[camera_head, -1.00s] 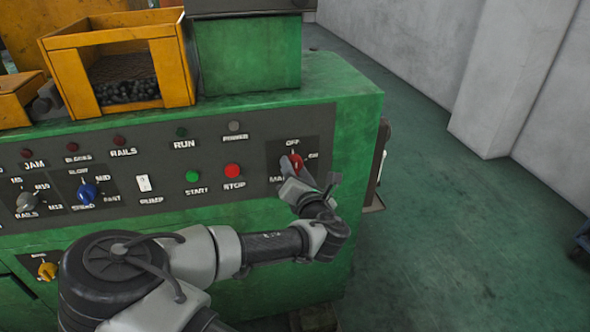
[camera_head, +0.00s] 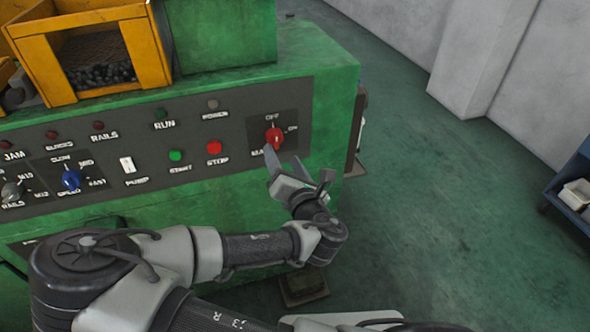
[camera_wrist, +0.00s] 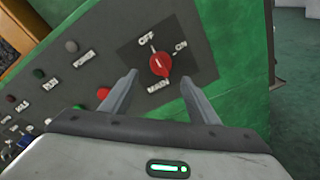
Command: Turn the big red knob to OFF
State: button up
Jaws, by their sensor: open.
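The big red knob (camera_head: 275,138) sits on a dark square plate at the right end of the green machine's panel. It also shows in the wrist view (camera_wrist: 160,66). The labels around it read OFF above, ON to the right and MAIN below. A white line at the knob's top points towards OFF in both views. My gripper (camera_head: 285,162) is open and empty, below and in front of the knob. In the wrist view its fingers (camera_wrist: 160,80) stand on either side of the knob's lower part, apart from it.
Left of the knob are a red STOP button (camera_head: 214,147), a green START button (camera_head: 176,156), a pump switch (camera_head: 127,165) and a blue speed knob (camera_head: 71,180). A yellow bin (camera_head: 146,45) stands on top. Floor is clear to the right, up to a blue shelf (camera_head: 572,185).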

jog(key=p+v, duration=0.9)
jog(key=p, duration=0.2)
jog(key=shift+s, duration=0.25)
jog(key=shift+d, duration=0.1)
